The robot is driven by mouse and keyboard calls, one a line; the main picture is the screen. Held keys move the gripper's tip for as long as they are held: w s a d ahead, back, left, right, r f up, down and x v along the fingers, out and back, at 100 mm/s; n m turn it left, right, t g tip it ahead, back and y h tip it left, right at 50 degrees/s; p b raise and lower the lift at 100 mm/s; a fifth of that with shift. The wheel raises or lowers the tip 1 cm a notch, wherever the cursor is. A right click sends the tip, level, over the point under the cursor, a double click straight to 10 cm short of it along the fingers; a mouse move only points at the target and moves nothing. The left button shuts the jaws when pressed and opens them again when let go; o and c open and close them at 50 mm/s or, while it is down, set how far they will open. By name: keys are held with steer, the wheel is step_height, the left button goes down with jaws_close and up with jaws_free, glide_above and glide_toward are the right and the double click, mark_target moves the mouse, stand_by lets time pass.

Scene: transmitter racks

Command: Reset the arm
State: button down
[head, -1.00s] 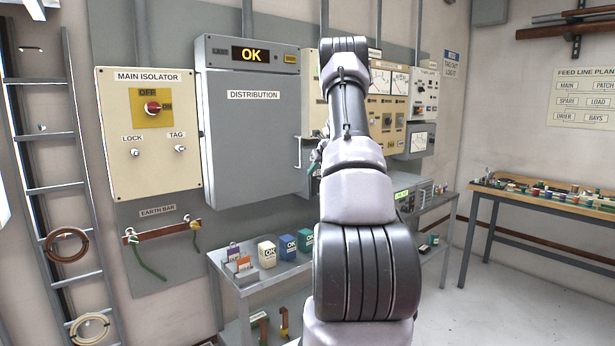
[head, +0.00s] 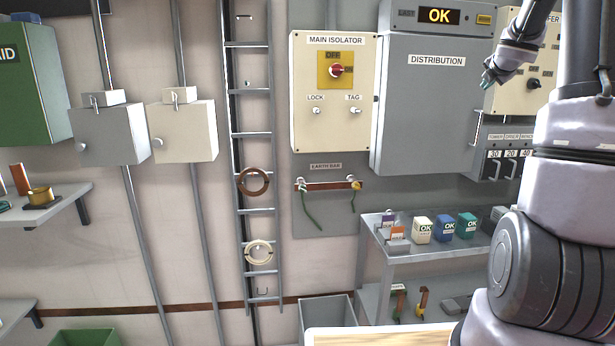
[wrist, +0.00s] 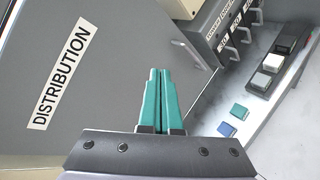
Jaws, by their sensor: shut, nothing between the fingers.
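My arm stands at the right of the head view, its upper part running past the top edge. My gripper (head: 488,79) hangs at the upper right, in front of the right side of the grey distribution cabinet (head: 425,110). In the wrist view its teal fingers (wrist: 160,98) lie closed together with nothing between them. The distribution cabinet's door (wrist: 85,50) fills the left of that view. The fingers appear apart from the cabinet and the shelf below.
A cream main isolator panel (head: 332,130) and a ladder (head: 248,110) are on the wall. A grey shelf unit (head: 400,262) holds several small boxes. Breaker levers (head: 494,165) sit right of the cabinet. A wooden-edged surface (head: 380,338) shows at the bottom.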

steer(key=s+a+r+m+g+h, duration=0.1)
steer(key=s+a+r+m, duration=0.1)
steer(key=s+a+m, duration=0.5)
steer(key=s+a+r+m+g, duration=0.1)
steer(key=s+a+r+m, duration=0.2)
steer(key=s+a+m, duration=0.35)
steer(key=s+a+f+m+g+y, duration=0.1)
steer(key=s+a+f+m+y, duration=0.2)
steer(key=s+a+m, duration=0.3)
steer(key=s+a+f+m+g+y, duration=0.2)
steer(key=s+a+f+m, duration=0.4)
steer(key=s+a, duration=0.6)
steer(key=s+m+y, duration=0.1)
steer(key=s, duration=0.6)
steer(key=shift+s+a+f+y, duration=0.2)
steer(key=shift+s+f+y, duration=0.1)
steer(key=shift+y, duration=0.1)
